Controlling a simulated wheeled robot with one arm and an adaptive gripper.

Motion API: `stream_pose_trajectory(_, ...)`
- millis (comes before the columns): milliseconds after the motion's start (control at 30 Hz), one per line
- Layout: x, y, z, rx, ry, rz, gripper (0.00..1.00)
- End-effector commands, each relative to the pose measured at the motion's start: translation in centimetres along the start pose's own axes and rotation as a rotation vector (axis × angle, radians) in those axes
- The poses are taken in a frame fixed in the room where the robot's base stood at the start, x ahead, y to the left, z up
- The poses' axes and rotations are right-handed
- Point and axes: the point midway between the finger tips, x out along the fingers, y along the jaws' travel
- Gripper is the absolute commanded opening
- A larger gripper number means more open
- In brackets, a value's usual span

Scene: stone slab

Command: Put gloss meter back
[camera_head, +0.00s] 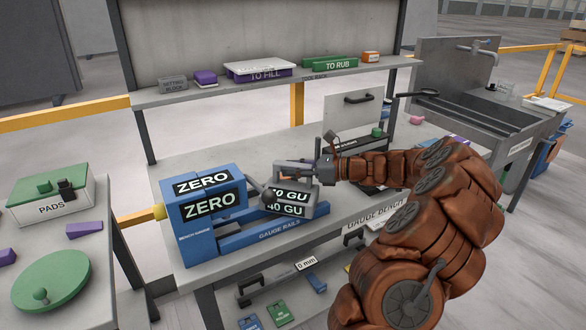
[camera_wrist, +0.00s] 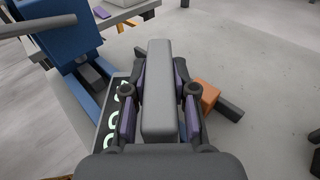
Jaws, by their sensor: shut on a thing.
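The gloss meter appears to be the grey unit with black "40 GU" displays (camera_head: 288,210). It sits at the blue gauge rails (camera_head: 285,231), just right of the blue bench gauge marked ZERO (camera_head: 208,207). I cannot tell whether it rests on the rails or hangs just above them. My gripper (camera_head: 306,171) is over its top, coming from the right. In the wrist view my gripper (camera_wrist: 160,112) is shut on a long grey bar (camera_wrist: 158,85), with purple pads on either side. The black display with pale digits (camera_wrist: 120,112) shows beneath it, partly hidden.
A dark case with a raised grey lid (camera_head: 350,117) stands behind my arm, partly hidden. A back shelf (camera_head: 215,92) holds blocks and trays. A sink (camera_head: 485,105) is at the right, and a side table with a PADS box (camera_head: 62,207) is at the left. Bench behind the gauge is clear.

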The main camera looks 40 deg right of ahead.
Motion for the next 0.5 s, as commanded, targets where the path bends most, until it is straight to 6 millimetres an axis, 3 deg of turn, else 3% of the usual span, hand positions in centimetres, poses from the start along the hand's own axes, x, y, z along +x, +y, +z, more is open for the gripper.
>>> stream_pose_trajectory(167,0.04,0.0,-0.26,0.001,-0.002,0.0,0.0)
stream_pose_trajectory(200,0.04,0.01,-0.37,0.001,-0.001,0.0,0.27)
stream_pose_trajectory(433,0.06,0.02,-0.37,0.001,0.0,0.001,0.51)
stream_pose_trajectory(500,0.06,0.02,-0.37,0.001,0.0,0.001,0.52)
